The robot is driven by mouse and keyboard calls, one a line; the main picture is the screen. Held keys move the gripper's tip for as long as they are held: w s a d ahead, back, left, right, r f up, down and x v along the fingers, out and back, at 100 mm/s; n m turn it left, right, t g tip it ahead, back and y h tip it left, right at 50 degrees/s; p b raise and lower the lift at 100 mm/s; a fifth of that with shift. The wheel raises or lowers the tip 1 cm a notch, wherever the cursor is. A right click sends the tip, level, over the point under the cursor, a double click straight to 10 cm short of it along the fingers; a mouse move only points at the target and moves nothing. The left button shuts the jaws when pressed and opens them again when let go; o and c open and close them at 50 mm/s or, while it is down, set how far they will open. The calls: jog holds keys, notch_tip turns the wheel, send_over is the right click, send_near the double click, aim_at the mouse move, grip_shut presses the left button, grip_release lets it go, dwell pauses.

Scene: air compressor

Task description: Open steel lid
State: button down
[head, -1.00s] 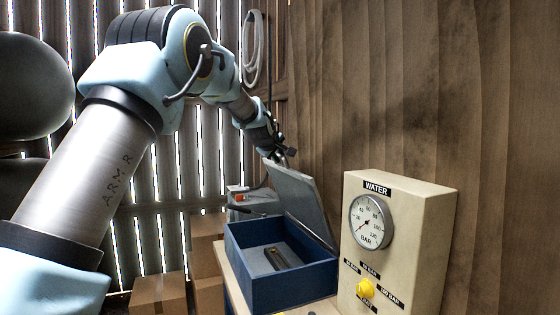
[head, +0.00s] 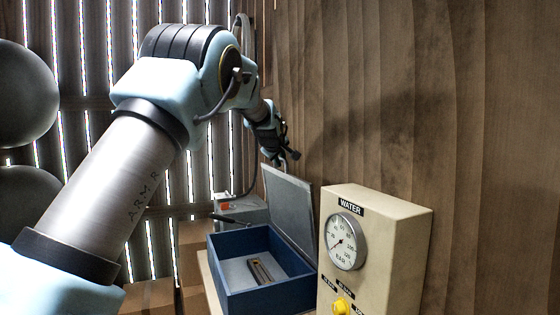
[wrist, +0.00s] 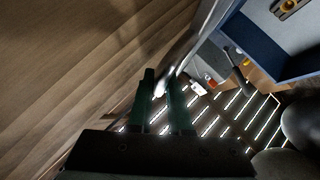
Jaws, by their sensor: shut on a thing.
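The grey steel lid (head: 290,208) of the blue box (head: 272,296) stands raised, close to upright, along the box's right side. The box is open at the top, and a small brownish metal object (head: 262,272) lies inside. My gripper (head: 286,160) is at the lid's upper edge. In the wrist view my gripper (wrist: 163,92) has its two dark green fingers close together on the lid (wrist: 194,48), which shows nearly edge-on. The exact contact is dark and hard to see.
A beige WATER panel (head: 390,245) with a gauge and yellow knob stands right of the box. A wooden wall (head: 450,100) is close behind the lid. A grey case (head: 240,208) and cardboard boxes (head: 150,297) are beyond and left.

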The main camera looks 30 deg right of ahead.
jog(key=c, duration=0.8)
grip_release()
jog(key=shift+c, duration=0.2)
jog(key=b+v, duration=0.5)
jog(key=v, duration=0.5)
jog(key=shift+s+a+r, duration=0.2)
jog(key=shift+s, duration=0.05)
